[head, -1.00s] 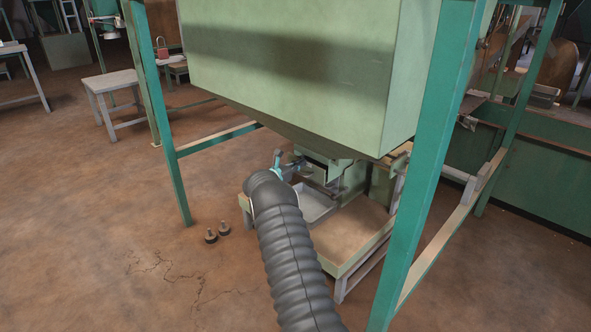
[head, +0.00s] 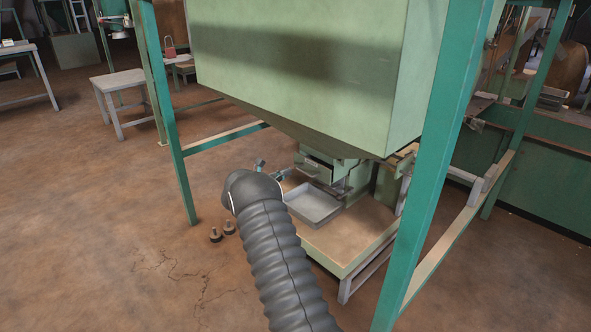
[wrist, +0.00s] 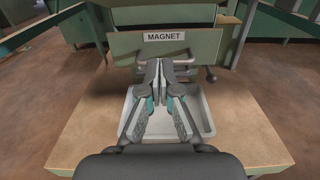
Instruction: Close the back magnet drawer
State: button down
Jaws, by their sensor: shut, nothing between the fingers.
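The magnet drawer (head: 314,170) sits under the hopper in the head view. It stands partly out, with a dark gap above its green front. In the wrist view its front (wrist: 190,48) carries a white MAGNET label (wrist: 165,36), and a grey bar handle runs below the label. My gripper (wrist: 158,70) is shut and empty, its fingertips pointing at the drawer front near the handle. I cannot tell whether they touch it. In the head view my arm hides most of the gripper.
A grey tray (head: 314,204) lies on the low wooden-topped stand (head: 345,248) below the drawer. The big hopper (head: 300,75) hangs overhead between green frame posts (head: 168,110). Two small dark knobbed parts (head: 215,235) are on the floor to the left.

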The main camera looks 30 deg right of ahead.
jog(key=w+v, duration=0.1)
jog(key=v, duration=0.2)
jog(key=p, duration=0.4)
send_near(314, 163)
jog(key=x, duration=0.7)
jog(key=shift+d, duration=0.1)
jog(key=shift+w+f+b, duration=0.1)
jog(key=shift+f+b, duration=0.05)
jog(key=shift+b, duration=0.25)
